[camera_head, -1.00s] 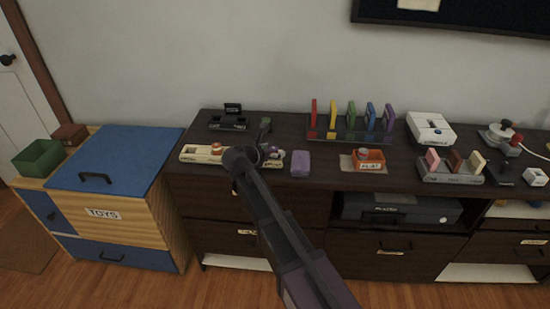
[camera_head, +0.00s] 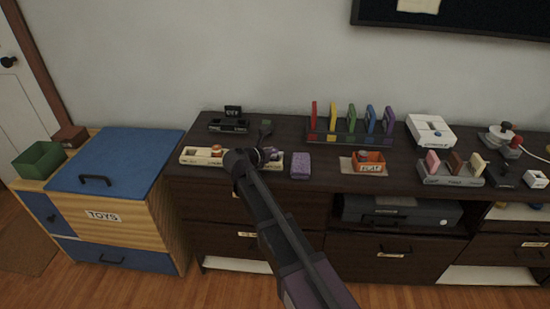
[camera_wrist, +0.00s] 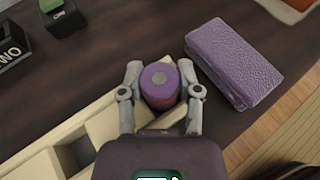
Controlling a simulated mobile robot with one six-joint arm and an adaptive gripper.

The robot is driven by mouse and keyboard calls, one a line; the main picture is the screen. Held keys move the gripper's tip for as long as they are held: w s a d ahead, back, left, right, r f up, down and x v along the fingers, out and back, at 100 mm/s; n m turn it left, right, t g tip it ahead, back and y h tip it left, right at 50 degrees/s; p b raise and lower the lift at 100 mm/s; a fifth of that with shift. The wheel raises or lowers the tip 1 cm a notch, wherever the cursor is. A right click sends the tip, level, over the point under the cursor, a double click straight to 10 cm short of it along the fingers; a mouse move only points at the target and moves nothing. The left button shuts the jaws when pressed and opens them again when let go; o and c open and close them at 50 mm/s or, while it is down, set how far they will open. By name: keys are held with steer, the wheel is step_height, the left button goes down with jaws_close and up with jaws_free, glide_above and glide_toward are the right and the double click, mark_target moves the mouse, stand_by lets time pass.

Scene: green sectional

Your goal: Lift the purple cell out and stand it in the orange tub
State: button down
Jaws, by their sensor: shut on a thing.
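The purple cell (camera_wrist: 160,82), a short cylinder with a grey dot on its top, stands upright between my gripper's (camera_wrist: 160,92) two fingers. My gripper is shut on it at the end of the cream holder (camera_wrist: 103,127). I cannot tell whether the cell's base is still in its slot. The holder also shows in the head view (camera_head: 190,155), where my arm covers part of it and hides the cell. The orange tub (camera_head: 378,167) stands to the right on the cabinet, with a white label on its front and a small round item inside.
A purple textured block (camera_head: 300,165) lies just right of the holder; it is close to my gripper in the wrist view (camera_wrist: 234,62). A rack of coloured panels (camera_head: 345,139) stands behind. A grey holder with upright slabs (camera_head: 450,181) is right of the tub.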

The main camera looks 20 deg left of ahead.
mark_target(274, 150)
steer(key=shift+r, duration=0.2)
step_height(274, 150, up, 4)
steer(key=p, duration=0.4)
steer(key=shift+f, duration=0.1)
steer(key=s+p, duration=0.1)
steer(key=s, duration=1.5)
steer(key=shift+a+r, duration=0.4)
step_height(274, 150, up, 18)
steer(key=p, duration=1.8)
steer(key=shift+r, duration=0.15)
